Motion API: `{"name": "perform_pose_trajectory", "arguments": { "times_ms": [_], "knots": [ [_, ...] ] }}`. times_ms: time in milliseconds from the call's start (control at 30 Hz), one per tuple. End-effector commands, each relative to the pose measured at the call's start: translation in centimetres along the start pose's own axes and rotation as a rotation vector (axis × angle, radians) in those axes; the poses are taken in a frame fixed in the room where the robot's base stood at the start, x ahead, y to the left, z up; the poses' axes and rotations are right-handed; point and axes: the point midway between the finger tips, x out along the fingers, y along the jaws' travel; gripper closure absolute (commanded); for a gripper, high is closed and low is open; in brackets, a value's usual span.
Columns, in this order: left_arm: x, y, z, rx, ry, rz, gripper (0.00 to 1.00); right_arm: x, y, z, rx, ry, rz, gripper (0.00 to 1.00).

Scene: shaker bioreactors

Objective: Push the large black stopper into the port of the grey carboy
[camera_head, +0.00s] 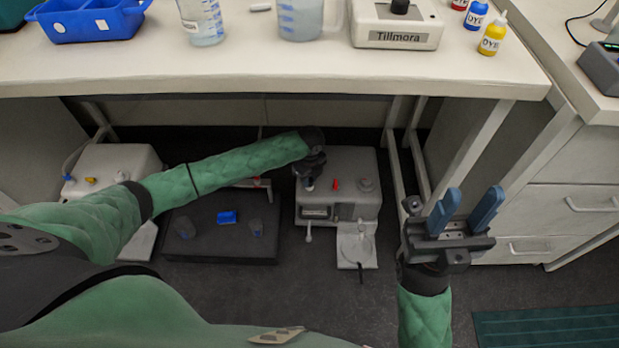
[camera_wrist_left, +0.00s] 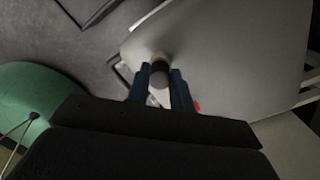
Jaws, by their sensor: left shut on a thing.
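The grey carboy (camera_head: 352,160) stands on the floor under the bench, with a red piece and a round cap on its top. My left gripper (camera_head: 309,182) is over the left part of its top. In the left wrist view my left gripper (camera_wrist_left: 161,88) is shut on the black stopper (camera_wrist_left: 160,75), a short dark cylinder between the fingertips. The carboy's smooth grey top (camera_wrist_left: 230,50) fills the view behind it. My right gripper (camera_head: 465,212) is open and empty at the right.
The bench top (camera_head: 280,70) overhangs the carboy, with a blue tub (camera_head: 90,22), beakers, the Tillmora device (camera_head: 395,28) and dye bottles on it. A dark platform (camera_head: 185,242) and a white vessel (camera_head: 115,160) stand left. A drawer cabinet (camera_head: 570,190) is at right.

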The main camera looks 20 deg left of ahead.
Motion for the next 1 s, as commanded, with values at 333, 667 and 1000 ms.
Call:
{"name": "perform_pose_trajectory", "arguments": {
  "times_ms": [333, 667, 1000],
  "knots": [
    [0.43, 0.01, 0.01, 0.0, 0.0, 0.001, 1.0, 0.15, 0.0, -0.01, 0.0, 0.0, 0.0, 0.64],
    [0.75, 0.03, 0.02, 0.0, 0.0, 0.001, 1.0, 0.21, 0.0, -0.01, 0.0, 0.0, 0.0, 0.64],
    [0.73, 0.02, 0.01, 0.0, 0.0, 0.001, 0.52, 0.21, 0.0, -0.01, 0.0, 0.0, 0.0, 0.64]
  ]
}}
